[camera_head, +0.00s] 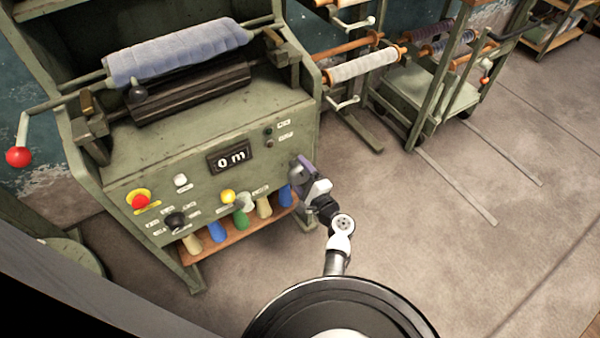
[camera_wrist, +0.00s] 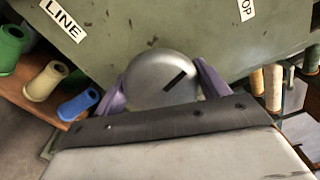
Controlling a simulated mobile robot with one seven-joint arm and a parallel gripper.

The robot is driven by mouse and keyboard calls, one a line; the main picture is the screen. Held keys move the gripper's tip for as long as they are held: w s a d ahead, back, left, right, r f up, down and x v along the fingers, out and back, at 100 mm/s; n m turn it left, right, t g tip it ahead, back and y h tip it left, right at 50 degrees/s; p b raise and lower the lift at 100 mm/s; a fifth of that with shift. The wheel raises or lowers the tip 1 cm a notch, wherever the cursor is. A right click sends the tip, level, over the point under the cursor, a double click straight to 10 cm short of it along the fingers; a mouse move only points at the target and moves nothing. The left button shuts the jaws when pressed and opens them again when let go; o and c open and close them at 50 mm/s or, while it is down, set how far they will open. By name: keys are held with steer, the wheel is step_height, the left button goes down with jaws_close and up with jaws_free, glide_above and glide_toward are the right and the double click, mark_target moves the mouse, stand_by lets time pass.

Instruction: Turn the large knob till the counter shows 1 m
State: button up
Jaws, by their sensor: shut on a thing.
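The large knob (camera_wrist: 150,78) is a grey metal round knob with a black index line on its face, on the green machine's front panel. In the wrist view its line slants up to the right. My gripper (camera_head: 304,174) is at the right end of the panel, its purple fingers on either side of the knob, shut on it. In the head view the gripper mostly hides the knob. The counter (camera_head: 229,159) is a dark window in the middle of the panel and reads "0 m".
The panel also carries a red stop button (camera_head: 141,201), a black knob (camera_head: 176,220) and a lit yellow button (camera_head: 228,196). Several thread cones stand on a wooden shelf (camera_head: 225,244) below. A rolled blue cloth (camera_head: 178,52) lies on top. Floor (camera_head: 430,250) at right is clear.

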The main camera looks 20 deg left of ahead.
steer(key=shift+r+m, duration=0.1)
steer(key=shift+m, duration=0.3)
steer(key=shift+w, duration=0.1)
steer(key=o, duration=1)
steer(key=shift+s+d, duration=0.15)
steer(key=shift+s, duration=0.05)
